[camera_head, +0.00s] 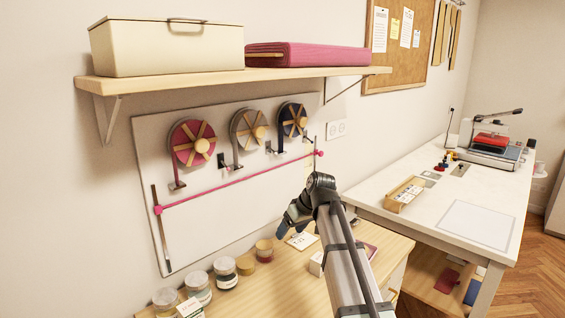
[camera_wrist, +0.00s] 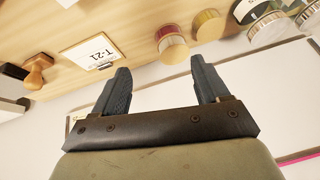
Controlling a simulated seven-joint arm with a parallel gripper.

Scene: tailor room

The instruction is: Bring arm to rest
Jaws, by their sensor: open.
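My gripper (camera_wrist: 162,84) is open and empty in the wrist view, its two dark fingers spread apart. In the head view my arm reaches up from the bottom and bends at a joint, with my gripper (camera_head: 283,228) to the left of it, over the wooden bench (camera_head: 250,293) and in front of the wall panel (camera_head: 235,212). Nothing shows between the fingers. Part of the bench behind my arm is hidden.
Several jars (camera_head: 198,285) line the bench's left side. A card (camera_wrist: 90,55) marked T-21 and a wooden-handled stamp (camera_wrist: 37,68) lie on the bench. A shelf (camera_head: 240,83) juts out above. A white table (camera_head: 435,225) stands at right.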

